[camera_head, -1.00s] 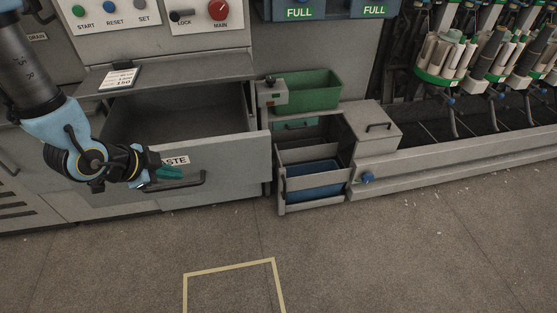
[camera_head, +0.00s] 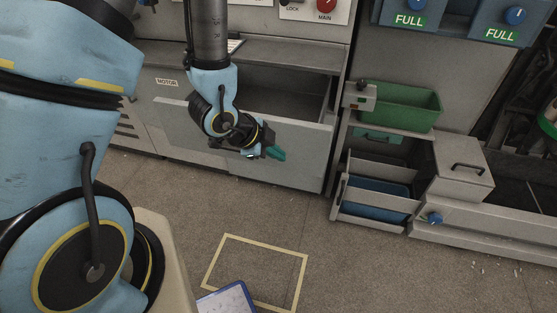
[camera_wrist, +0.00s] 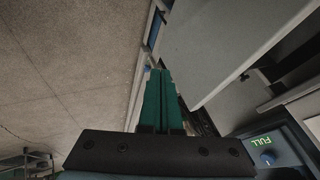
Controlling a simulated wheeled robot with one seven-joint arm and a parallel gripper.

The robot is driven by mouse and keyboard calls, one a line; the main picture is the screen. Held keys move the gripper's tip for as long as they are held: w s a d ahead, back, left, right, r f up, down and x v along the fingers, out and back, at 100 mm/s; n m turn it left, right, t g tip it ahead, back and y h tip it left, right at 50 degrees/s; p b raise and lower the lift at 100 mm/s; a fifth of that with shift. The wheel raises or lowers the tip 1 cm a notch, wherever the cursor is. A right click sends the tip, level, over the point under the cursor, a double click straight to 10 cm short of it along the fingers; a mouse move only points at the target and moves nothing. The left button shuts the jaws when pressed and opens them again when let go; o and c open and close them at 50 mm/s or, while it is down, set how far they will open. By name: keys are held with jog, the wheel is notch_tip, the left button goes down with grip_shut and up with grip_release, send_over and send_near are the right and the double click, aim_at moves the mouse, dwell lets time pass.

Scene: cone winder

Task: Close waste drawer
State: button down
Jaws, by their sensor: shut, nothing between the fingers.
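The waste drawer (camera_head: 300,155) is a wide grey drawer standing open below the control panel in the head view. Its dark, empty-looking inside (camera_head: 290,103) shows behind the front panel. My gripper (camera_head: 276,152) is in front of the drawer front, right of its middle, with its teal fingers pointing right and slightly down. The fingers are shut together and hold nothing. They also show side by side in the wrist view (camera_wrist: 158,100), left of a grey panel. My gripper and wrist hide the drawer's label and handle; contact with the front cannot be told.
Right of the drawer stand a green bin (camera_head: 400,107), an open lower drawer with a blue bin (camera_head: 375,200), and a grey box with a handle (camera_head: 465,165). A yellow floor outline (camera_head: 303,275) lies in front, with a blue-edged board (camera_head: 228,300) beside it.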

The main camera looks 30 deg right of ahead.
aim_at(303, 158)
jog(key=w+d+f+b, duration=0.1)
jog(key=d+f, duration=0.1)
jog(key=w+d+f+b, duration=0.1)
jog(key=d+f+b, duration=0.1)
jog(key=w+d+f+b, duration=0.1)
jog(key=d+f+b, duration=0.1)
jog(key=d, duration=0.1)
jog(key=shift+w+f, duration=0.1)
jog(key=shift+f, duration=0.1)
jog(key=shift+w+d+f, duration=0.1)
jog(key=shift+w+d, duration=0.15)
dwell(0.4)
jog(key=shift+w, duration=0.1)
